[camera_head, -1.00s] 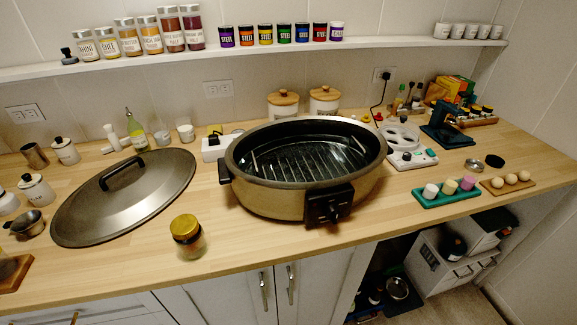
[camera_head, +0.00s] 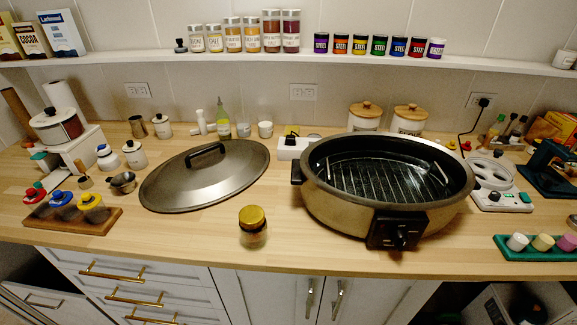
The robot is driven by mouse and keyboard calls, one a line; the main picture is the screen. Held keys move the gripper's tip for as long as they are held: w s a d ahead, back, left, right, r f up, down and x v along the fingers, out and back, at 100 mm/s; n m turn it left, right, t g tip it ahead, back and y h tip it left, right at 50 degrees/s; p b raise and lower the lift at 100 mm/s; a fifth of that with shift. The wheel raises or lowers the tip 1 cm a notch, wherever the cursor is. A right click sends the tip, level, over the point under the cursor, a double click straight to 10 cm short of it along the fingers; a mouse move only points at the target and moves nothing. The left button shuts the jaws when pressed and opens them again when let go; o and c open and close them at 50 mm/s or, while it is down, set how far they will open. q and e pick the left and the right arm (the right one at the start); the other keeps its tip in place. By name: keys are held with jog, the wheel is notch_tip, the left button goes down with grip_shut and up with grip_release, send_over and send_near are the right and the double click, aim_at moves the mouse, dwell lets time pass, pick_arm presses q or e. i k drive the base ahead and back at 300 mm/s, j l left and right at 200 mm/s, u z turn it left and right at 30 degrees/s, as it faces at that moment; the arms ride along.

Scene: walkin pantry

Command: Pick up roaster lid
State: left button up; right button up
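The roaster lid (camera_head: 207,177) is a large oval grey metal dome with a black handle (camera_head: 205,152) on top. It lies on the wooden counter, left of the roaster. The roaster (camera_head: 388,187) is a big oval metal pan with a wire rack inside and a black control box (camera_head: 397,230) on its front. It stands open at the right of centre. Neither of my grippers shows in the head view.
A gold-lidded jar (camera_head: 252,226) stands on the counter in front, between lid and roaster. A metal cup (camera_head: 122,182) and white canisters (camera_head: 134,154) are left of the lid. A wooden tray (camera_head: 72,219) with colourful-topped jars is at front left. A shelf (camera_head: 270,56) runs above.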

aim_at(203, 176)
jog(key=j+z, duration=0.3)
jog(key=j, duration=0.2)
jog(key=j+z, duration=0.25)
jog(key=j, duration=0.25)
jog(key=j+z, duration=0.3)
jog(key=j, duration=0.2)
jog(key=k+j+z, duration=0.25)
jog(key=j, duration=0.2)
jog(key=i, duration=0.05)
